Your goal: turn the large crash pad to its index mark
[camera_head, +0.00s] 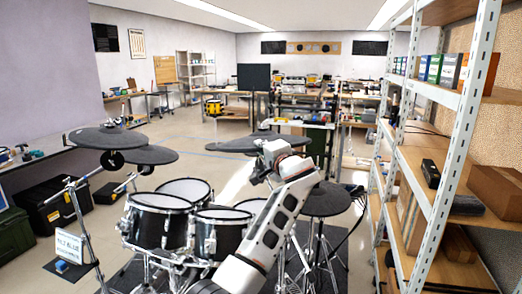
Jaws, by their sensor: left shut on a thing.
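A wide, dark round pad (235,145), which looks like the large crash pad, sits near the middle of the drum kit, almost level. My left gripper (268,152) is at the right part of this pad, at the end of my white arm, which rises from the bottom of the view. It is shut on the pad; the fingertips are small and partly hidden by the wrist. No index mark can be made out. My right gripper is not in view.
Two more dark pads (108,138) (150,155) hang at the left of the kit, and another pad (325,200) stands right of my arm. White-topped drums (160,202) stand below. A metal shelf (455,150) closes off the right side. Benches fill the back.

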